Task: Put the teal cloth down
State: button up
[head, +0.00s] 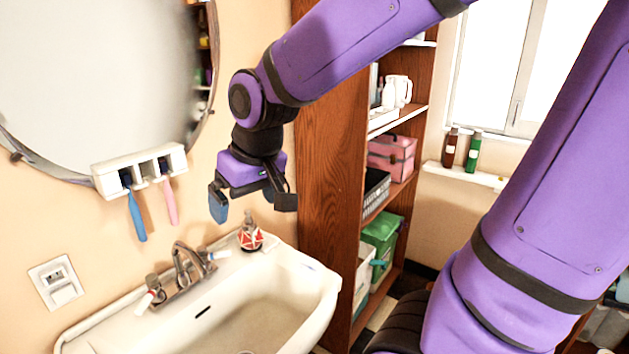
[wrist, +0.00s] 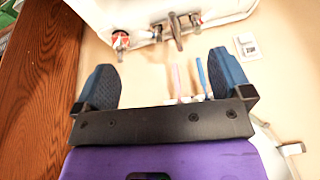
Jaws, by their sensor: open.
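My gripper (head: 251,204) is open and empty, in the air above the back of the basin and in front of the wall. In the wrist view my gripper (wrist: 165,78) shows its two blue fingers wide apart with nothing between them. A small teal patch (head: 378,262) shows by the green bin (head: 382,235) on a low shelf in the head view. It may be the teal cloth, but it is too small to tell. No cloth shows in the wrist view.
A toothbrush holder (head: 140,170) hangs on the wall under the mirror. A tall brown shelf unit (head: 330,165) stands right of the basin.

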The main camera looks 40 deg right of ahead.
jog(key=s+d+r, duration=0.2)
jog(key=s+r, duration=0.1)
jog(key=s, duration=0.3)
jog(key=s+d+r+t, duration=0.1)
jog(key=s+d+r, duration=0.1)
jog(key=s, duration=0.3)
jog(key=shift+s+d+r+m+h, duration=0.2)
jog(key=shift+s+r+m+h, duration=0.15)
jog(key=shift+r+m+h, duration=0.05)
jog(key=shift+o, duration=0.3)
jog(key=shift+w, duration=0.1)
dwell(0.3)
